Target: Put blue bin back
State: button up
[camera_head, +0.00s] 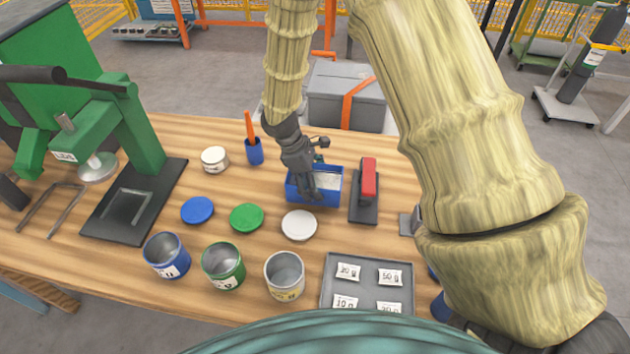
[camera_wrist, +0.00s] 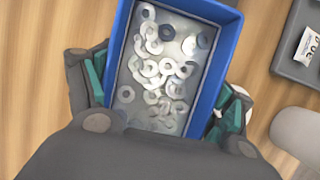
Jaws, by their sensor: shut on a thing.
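The blue bin (camera_head: 330,190) is on or just above the wooden table, between the blue cup and the red-handled tool; I cannot tell whether it touches the wood. In the wrist view the blue bin (camera_wrist: 228,45) is open-topped and holds several metal washers (camera_wrist: 160,75). My gripper (camera_head: 312,180) reaches down from above and is shut on the bin. In the wrist view my gripper (camera_wrist: 165,105) has a finger on each side of the bin; the bin's near end is hidden behind the gripper body.
A red-handled tool (camera_head: 368,182) stands close right of the bin. Blue (camera_head: 197,210), green (camera_head: 247,217) and white (camera_head: 299,225) lids lie in front. Three open cans and a grey tray (camera_head: 328,283) with labelled packets are nearer. A green press (camera_head: 140,120) stands left.

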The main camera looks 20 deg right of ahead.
jog(key=shift+f, duration=0.35)
jog(key=shift+f, duration=0.1)
jog(key=o, duration=1.6)
